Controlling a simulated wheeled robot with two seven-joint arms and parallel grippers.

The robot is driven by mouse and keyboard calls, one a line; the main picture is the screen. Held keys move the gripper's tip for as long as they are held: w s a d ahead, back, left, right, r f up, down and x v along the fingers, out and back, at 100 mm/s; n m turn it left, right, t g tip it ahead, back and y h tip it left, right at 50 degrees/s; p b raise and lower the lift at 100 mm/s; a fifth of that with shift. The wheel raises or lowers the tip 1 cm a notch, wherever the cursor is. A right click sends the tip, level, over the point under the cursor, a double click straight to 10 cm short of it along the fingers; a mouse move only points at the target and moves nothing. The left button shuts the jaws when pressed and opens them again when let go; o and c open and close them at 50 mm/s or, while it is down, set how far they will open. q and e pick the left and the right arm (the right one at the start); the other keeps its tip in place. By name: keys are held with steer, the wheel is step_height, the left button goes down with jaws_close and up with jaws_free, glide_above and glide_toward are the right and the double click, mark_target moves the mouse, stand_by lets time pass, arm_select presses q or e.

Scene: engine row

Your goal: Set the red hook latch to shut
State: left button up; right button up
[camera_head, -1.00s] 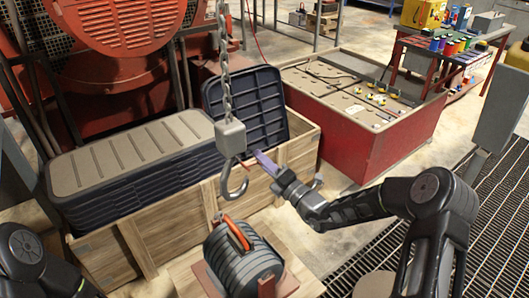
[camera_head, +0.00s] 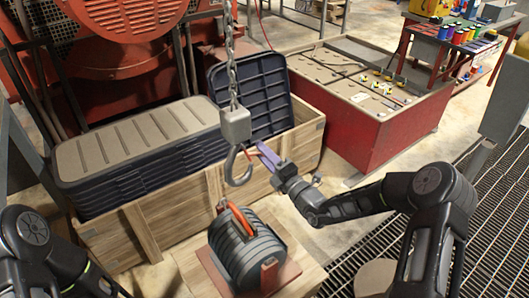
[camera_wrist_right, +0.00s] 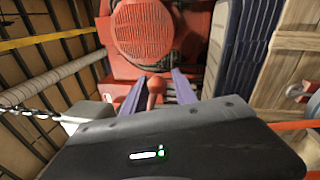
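A grey hook (camera_head: 231,168) hangs from a grey block (camera_head: 235,126) on a chain in the head view. A small reddish piece, seemingly the red hook latch (camera_head: 249,154), shows beside the hook's mouth, partly covered by my fingers. My right gripper (camera_head: 264,152) is at the hook's right side. In the right wrist view, a red knob-ended piece (camera_wrist_right: 155,86) stands between its two purple fingers (camera_wrist_right: 157,88), with small gaps visible beside it, so the gripper looks open around it. The hook itself is hidden there. My left arm shows at lower left, its gripper outside the frame.
Below the hook, a grey ribbed coil with an orange ring (camera_head: 247,255) stands on a wooden box. A wooden crate (camera_head: 180,210) with dark ribbed panels stands behind. A red bin (camera_head: 375,140) is at right. Floor grating lies at lower right.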

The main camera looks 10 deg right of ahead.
steer(key=shift+o, duration=1)
steer(key=shift+r, duration=0.1)
steer(key=v, duration=0.7)
steer(key=shift+s+b, duration=0.35)
steer(key=shift+d, duration=0.1)
